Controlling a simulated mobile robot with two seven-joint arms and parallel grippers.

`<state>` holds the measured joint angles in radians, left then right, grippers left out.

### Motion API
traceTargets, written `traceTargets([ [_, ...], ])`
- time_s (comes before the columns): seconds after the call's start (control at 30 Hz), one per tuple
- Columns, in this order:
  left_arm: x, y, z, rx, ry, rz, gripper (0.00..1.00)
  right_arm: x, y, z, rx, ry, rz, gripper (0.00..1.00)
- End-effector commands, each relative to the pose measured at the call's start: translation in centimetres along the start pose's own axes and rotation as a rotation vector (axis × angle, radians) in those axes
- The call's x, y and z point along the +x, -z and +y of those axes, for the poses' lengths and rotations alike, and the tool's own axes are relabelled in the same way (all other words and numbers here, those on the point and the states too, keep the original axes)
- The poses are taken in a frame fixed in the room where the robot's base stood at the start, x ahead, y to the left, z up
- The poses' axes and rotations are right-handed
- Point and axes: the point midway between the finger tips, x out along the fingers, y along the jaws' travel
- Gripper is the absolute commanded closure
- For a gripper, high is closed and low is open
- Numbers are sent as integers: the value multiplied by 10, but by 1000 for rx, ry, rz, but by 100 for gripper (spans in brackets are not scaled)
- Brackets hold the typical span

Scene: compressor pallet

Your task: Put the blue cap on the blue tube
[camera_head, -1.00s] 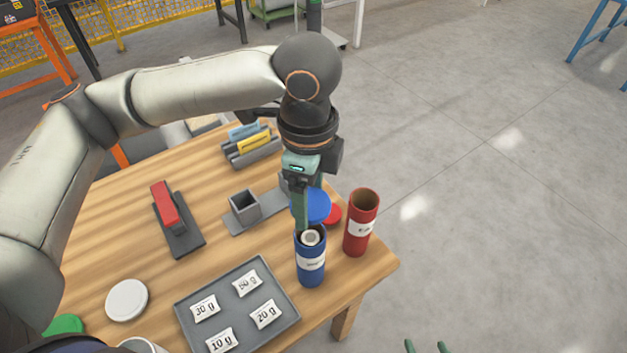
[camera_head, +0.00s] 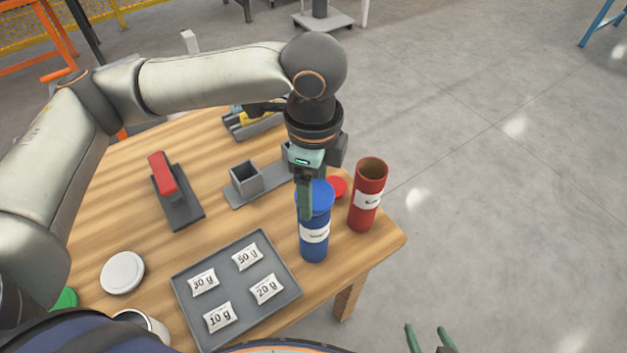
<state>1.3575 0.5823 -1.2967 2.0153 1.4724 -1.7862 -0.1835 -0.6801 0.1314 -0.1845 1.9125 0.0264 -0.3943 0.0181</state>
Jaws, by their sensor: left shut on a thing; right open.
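The blue tube (camera_head: 314,246) stands upright near the table's right corner, with a white label. The blue cap (camera_head: 318,194) is at the tube's top, over its mouth. My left gripper (camera_head: 307,200) points down there and is shut on the cap, with one finger in front of the tube's upper part. I cannot tell whether the cap is seated or just above the rim. My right gripper (camera_head: 429,340) is open and empty at the bottom edge, over the floor.
An open red tube (camera_head: 368,196) stands close to the right, with a red cap (camera_head: 337,187) behind. A grey tray (camera_head: 238,290) with labelled packets lies left. A grey square holder (camera_head: 245,178), a red-topped stapler-like tool (camera_head: 173,190) and a white lid (camera_head: 122,272) lie further left.

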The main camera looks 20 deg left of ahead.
Motion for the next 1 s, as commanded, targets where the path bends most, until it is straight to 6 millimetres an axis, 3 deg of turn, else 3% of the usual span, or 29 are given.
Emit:
traceTargets([
  [1.0, -1, -1, 0, 0, 0, 0, 75, -7, 10, 0, 0, 0, 4, 24],
])
